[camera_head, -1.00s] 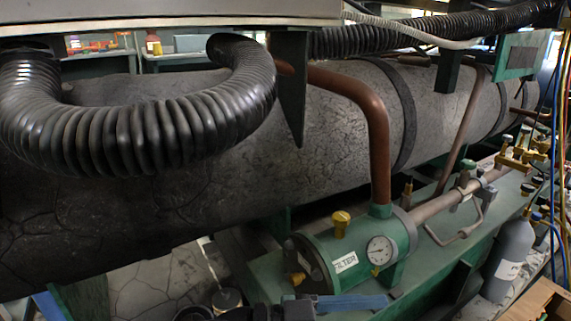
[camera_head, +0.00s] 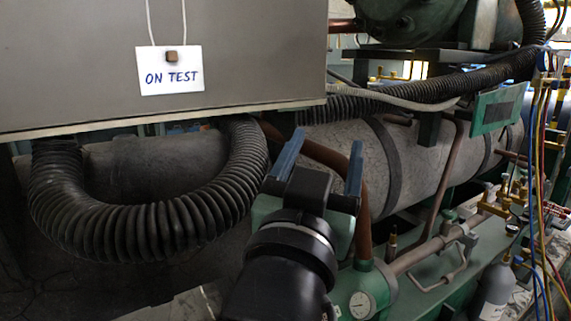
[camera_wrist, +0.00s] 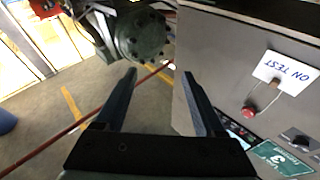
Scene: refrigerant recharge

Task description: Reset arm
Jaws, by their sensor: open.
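My gripper (camera_head: 320,163) is raised in the middle of the head view, in front of the copper pipe and the green filter body. Its two blue fingers point up and stand apart with nothing between them. In the wrist view my gripper (camera_wrist: 160,88) is also open and empty. Beyond its fingers are the floor and a round green flanged end (camera_wrist: 140,35). A grey cabinet (camera_wrist: 225,60) stands close to the right finger; whether they touch cannot be told.
An "ON TEST" card (camera_head: 171,71) hangs on the grey cabinet. A black corrugated hose (camera_head: 150,220) loops below it. A red button (camera_wrist: 249,111) shows on the cabinet.

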